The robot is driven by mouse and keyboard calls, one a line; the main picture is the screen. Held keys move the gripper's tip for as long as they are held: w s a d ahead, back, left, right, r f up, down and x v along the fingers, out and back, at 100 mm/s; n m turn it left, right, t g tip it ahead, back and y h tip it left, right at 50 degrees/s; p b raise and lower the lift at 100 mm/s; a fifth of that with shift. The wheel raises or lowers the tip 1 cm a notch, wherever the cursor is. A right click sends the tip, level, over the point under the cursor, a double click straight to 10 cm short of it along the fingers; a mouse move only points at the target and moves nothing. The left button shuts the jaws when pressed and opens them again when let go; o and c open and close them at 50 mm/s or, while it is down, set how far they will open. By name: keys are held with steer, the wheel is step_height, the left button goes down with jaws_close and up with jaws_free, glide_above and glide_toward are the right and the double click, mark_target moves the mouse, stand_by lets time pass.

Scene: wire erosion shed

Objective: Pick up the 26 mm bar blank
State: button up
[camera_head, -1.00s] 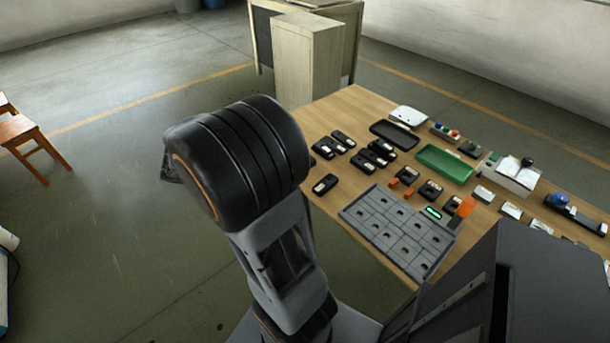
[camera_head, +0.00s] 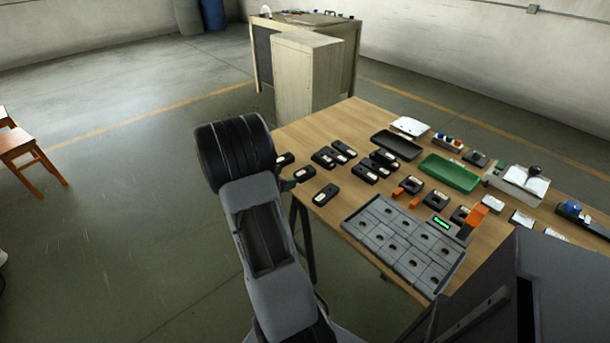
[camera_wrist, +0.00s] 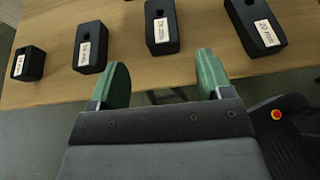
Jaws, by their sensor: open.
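Several black blocks with white labels, each with a dark hole, stand on the wooden table. In the wrist view they form a row: a far-left block (camera_wrist: 28,64), a second block (camera_wrist: 90,48), a third block (camera_wrist: 161,28) and a right block (camera_wrist: 255,26). The labels are too blurred to tell surely which is the 26 mm bar blank. My gripper (camera_wrist: 164,80) has green fingers spread apart with nothing between them. It is just short of the table edge, below the second and third blocks in the picture. In the head view my arm partly hides it.
The table (camera_head: 300,129) also holds a grey slotted tray (camera_head: 402,244), a green tray (camera_head: 450,172), a black tray (camera_head: 396,145) and orange pieces (camera_head: 477,215). A cabinet (camera_head: 307,80) stands behind the table. A wooden stool (camera_head: 22,152) is at far left. Floor left of the table is clear.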

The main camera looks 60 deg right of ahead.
mark_target(298, 175)
steer(key=shift+s+x, duration=0.2)
steer(key=shift+x, duration=2.5)
steer(key=shift+r, duration=0.1)
steer(key=shift+c, duration=0.3)
jaws_close()
